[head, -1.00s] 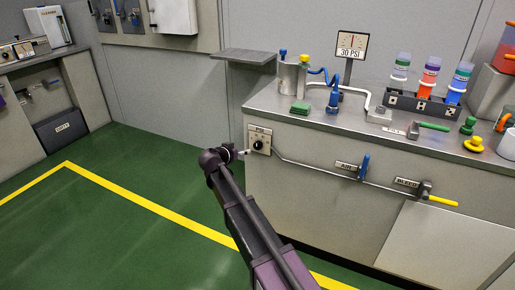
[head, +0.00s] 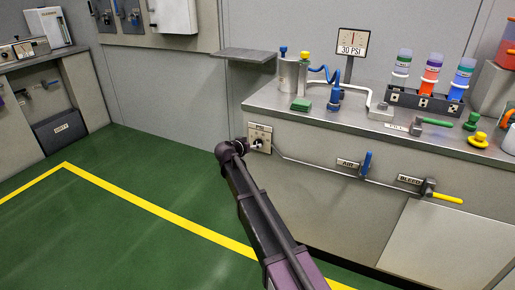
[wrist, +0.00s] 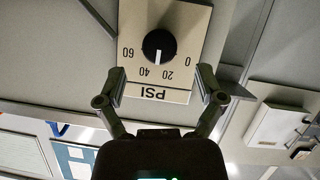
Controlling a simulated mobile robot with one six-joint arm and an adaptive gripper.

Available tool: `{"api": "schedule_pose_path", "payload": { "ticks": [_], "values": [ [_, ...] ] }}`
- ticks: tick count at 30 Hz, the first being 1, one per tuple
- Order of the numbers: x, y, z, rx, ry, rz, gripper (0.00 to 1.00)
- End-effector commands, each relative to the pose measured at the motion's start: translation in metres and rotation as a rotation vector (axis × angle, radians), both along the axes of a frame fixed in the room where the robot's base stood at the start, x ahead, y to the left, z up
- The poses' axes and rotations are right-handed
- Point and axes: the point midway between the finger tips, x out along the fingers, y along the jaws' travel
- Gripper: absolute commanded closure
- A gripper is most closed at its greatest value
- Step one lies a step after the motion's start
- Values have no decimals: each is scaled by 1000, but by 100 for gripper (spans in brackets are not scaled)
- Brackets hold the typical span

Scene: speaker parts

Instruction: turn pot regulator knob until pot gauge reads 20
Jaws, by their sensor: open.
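The pot regulator knob (wrist: 159,46) is round and black on a beige plate marked PSI (wrist: 182,22), which appears upside down in the wrist view. Its white pointer sits between 20 and 40. The plate is on the bench front in the head view (head: 260,131). The pot gauge (head: 353,42) stands on a post on the bench, labelled 30 PSI; its fine needle is hard to read. My gripper (wrist: 162,86) is open and empty, its fingertips spread apart short of the knob. In the head view, my gripper (head: 252,147) is at the plate, partly covering the knob.
A pipe (head: 315,166) runs right from the plate to a blue-handled air valve (head: 365,164) and a yellow-handled bleed valve (head: 446,198). A metal pot (head: 291,75) stands above. The green floor to the left is clear.

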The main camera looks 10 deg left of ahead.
Motion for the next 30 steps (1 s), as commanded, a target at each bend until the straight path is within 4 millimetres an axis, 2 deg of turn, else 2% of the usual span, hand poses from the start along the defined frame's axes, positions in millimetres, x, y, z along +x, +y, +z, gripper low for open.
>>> {"api": "schedule_pose_path", "payload": {
  "ticks": [3,9,15,24,26,30],
  "values": [
    [18,-7,-10,0,0,-2,13],
    [35,-15,-17,0,1,0,13],
    [42,-20,-19,1,1,-1,13],
    [42,-21,-18,0,1,-1,13],
    [42,-21,-19,0,0,-2,27],
    [42,-21,-18,0,0,-2,69]
  ]
}}
